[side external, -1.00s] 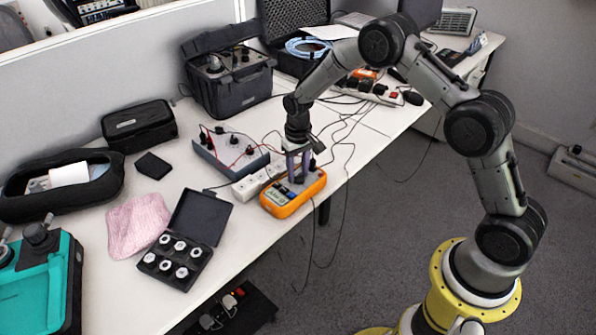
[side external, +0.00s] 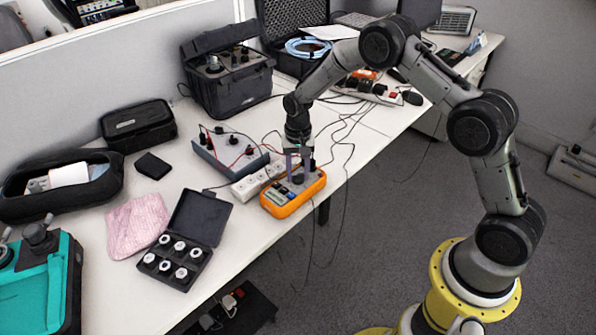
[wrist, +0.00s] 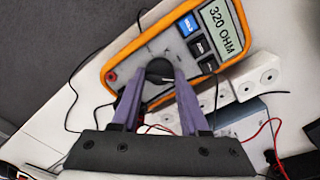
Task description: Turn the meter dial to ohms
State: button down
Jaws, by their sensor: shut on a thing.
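The orange meter (side external: 280,211) lies on the white bench near its front edge. In the wrist view the orange-edged meter (wrist: 122,50) shows a grey face and a display (wrist: 224,31) reading "320 OHM". The round black dial (wrist: 159,68) is on the grey face, between my fingertips. My gripper (wrist: 160,82), with two purple fingers, is shut on the dial from above. The dial's markings are too small to read.
A white power strip (side external: 251,187) and a grey box with red and black leads (side external: 229,153) stand just behind the meter. Loose cables (side external: 345,165) run beside it. An open black case of round weights (side external: 182,252) is to the left, next to a pink cloth (side external: 137,224).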

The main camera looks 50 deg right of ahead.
jog(key=shift+c, duration=2.1)
grip_release()
jog(key=shift+r, duration=0.15)
notch_tip(320, 180, up, 14)
jog(key=shift+f, duration=0.2)
